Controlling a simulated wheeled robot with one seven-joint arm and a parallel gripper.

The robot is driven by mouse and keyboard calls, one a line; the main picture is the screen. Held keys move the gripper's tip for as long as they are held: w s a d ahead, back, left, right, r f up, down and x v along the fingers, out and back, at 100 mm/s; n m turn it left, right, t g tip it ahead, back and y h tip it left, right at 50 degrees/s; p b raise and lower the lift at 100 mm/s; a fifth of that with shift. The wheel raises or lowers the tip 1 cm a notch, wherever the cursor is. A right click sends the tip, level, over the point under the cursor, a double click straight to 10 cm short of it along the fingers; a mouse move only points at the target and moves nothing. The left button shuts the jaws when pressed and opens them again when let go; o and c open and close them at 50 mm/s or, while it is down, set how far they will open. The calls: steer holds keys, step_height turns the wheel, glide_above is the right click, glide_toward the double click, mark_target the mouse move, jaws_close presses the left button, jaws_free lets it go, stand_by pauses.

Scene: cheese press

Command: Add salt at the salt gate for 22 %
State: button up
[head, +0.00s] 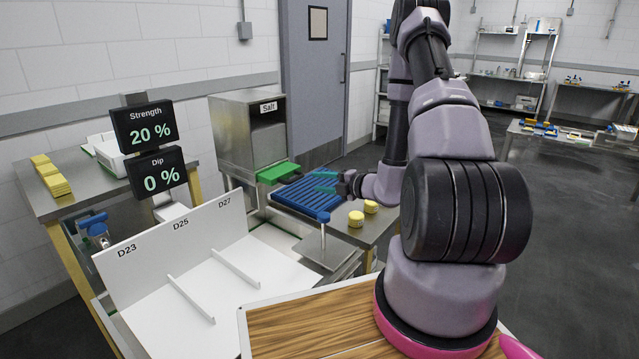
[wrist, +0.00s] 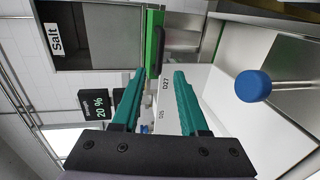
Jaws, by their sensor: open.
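The steel salt box (head: 228,145), labelled "Salt", stands on the bench by the wall and also shows in the wrist view (wrist: 90,40). Its green gate (head: 278,172) sits at the lower front. In the wrist view the green gate (wrist: 152,35) has a dark handle (wrist: 158,52) just beyond my fingertips. My gripper (head: 325,181) has teal fingers and is open and empty, to the right of the gate. In the wrist view my gripper (wrist: 160,74) has its fingers on either side of the handle's line, apart from it. The Strength display (head: 146,125) reads 20 %.
The Dip display (head: 158,172) reads 0 %. A blue slatted rack (head: 298,197) lies below my gripper. A blue knob on a rod (head: 323,216) stands in front of it. Yellow rounds (head: 356,219) sit to the right. A white divided tray (head: 190,285) is marked D23, D25, D27.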

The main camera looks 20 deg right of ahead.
steer(key=c, duration=0.5)
steer(key=shift+s+d+n, duration=0.15)
steer(key=shift+n, duration=0.35)
jaws_close()
steer(key=n, duration=1.7)
glide_toward(297, 180)
steer(key=x, duration=0.7)
steer(key=shift+d, duration=0.15)
